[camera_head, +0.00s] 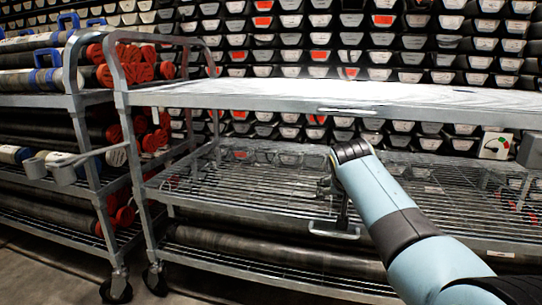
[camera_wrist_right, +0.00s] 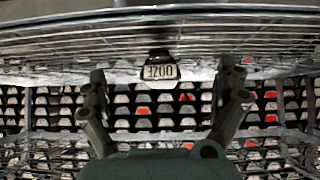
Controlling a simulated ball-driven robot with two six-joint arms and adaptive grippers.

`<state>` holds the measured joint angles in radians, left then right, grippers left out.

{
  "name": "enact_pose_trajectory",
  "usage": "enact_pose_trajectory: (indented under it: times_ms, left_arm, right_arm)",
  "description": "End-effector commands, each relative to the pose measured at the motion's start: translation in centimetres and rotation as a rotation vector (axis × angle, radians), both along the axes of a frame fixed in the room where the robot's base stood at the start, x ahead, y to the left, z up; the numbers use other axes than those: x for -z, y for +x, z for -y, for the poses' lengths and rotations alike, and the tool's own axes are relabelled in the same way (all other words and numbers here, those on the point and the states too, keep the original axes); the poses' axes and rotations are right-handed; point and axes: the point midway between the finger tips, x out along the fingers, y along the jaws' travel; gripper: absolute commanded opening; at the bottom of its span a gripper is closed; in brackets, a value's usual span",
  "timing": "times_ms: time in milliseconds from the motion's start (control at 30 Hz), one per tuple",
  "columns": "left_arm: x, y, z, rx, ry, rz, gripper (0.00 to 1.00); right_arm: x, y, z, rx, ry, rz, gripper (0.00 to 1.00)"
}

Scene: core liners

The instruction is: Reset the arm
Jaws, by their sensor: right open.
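My right arm, light blue with dark bands, reaches in from the lower right in the head view. Its gripper (camera_head: 340,205) is at the wire middle shelf (camera_head: 245,190) of the near cart, partly hidden behind the wrist. In the right wrist view the two grey fingers of the right gripper (camera_wrist_right: 160,78) are spread wide with nothing held between them. A dark tray end with a white label (camera_wrist_right: 158,71) shows between the fingertips, beyond them. I cannot tell its distance. My left gripper is not in view.
The cart's pale top shelf (camera_head: 330,96) is above the right gripper. Long dark core tubes (camera_head: 270,248) lie on the shelf below. A second cart on the left holds tubes with red ends (camera_head: 137,65). Racks of labelled trays (camera_head: 395,42) fill the background.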

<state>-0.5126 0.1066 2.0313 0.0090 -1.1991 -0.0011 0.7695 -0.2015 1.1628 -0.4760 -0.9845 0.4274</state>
Motion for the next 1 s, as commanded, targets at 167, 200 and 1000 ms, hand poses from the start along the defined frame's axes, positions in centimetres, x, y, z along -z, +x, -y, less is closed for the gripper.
enact_pose_trajectory:
  times_ms: [167, 200, 1000]
  left_arm:
    - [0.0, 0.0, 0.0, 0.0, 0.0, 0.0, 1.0]
    - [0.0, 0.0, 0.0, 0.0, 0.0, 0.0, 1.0]
    - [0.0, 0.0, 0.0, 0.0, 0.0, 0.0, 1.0]
  right_arm:
    - [1.9, -1.6, 0.8, 0.001, 0.0, -0.026, 1.0]
    - [2.3, -2.0, 0.9, 0.001, 0.0, -0.033, 1.0]
    - [19.4, -30.5, 8.4, -0.091, -0.019, -0.409, 1.0]
